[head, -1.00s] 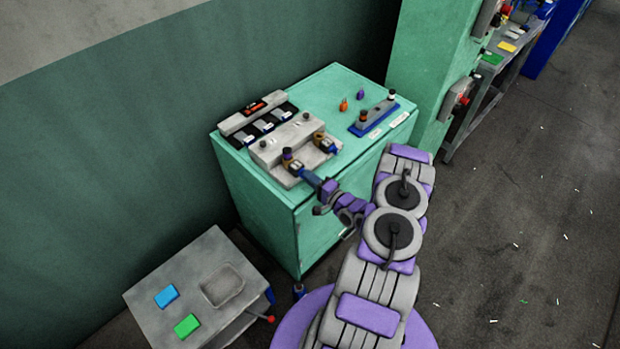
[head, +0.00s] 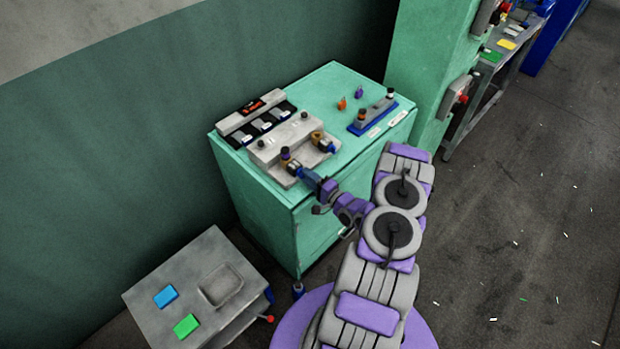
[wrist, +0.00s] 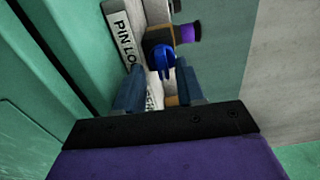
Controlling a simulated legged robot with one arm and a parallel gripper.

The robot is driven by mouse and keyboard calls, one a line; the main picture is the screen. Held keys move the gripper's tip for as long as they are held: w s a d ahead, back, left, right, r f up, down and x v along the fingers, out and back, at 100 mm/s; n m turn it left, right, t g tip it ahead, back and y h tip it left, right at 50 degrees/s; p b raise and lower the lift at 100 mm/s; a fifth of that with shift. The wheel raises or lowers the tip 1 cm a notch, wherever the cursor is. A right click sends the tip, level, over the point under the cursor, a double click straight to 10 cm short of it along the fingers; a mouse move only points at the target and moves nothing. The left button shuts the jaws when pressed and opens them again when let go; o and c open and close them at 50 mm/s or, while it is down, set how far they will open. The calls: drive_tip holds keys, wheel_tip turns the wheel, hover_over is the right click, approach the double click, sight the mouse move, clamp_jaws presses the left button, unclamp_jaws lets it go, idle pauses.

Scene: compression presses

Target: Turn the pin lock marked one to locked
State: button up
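Two pin locks with brass-coloured bodies and blue knobs sit on a grey fixture (head: 268,154) on the green cabinet. The near pin lock (head: 286,156) is directly in front of my gripper (head: 305,175); the other pin lock (head: 318,138) is to its right. In the wrist view, my gripper (wrist: 158,92) has its two blue-grey fingers apart. The near lock's blue knob (wrist: 163,62) shows just beyond and between the fingertips; contact cannot be told. A plate (wrist: 122,40) reading "PIN LO" is beside it, its remaining text hidden. The number one is not readable.
A black-and-grey unit (head: 250,115) stands behind the fixture. A blue-based block (head: 374,117) and small orange and purple pieces lie on the cabinet top (head: 335,85). A grey low table (head: 190,270) with blue and green blocks stands at lower left.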

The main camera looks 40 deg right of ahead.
drive_tip(key=shift+a, duration=0.1)
drive_tip(key=shift+s+r, duration=0.1)
drive_tip(key=shift+s, duration=0.4)
drive_tip(key=s+d+p, duration=0.1)
drive_tip(key=s, duration=1.5)
drive_tip(key=shift+s+d, duration=0.15)
drive_tip(key=shift+d, duration=0.1)
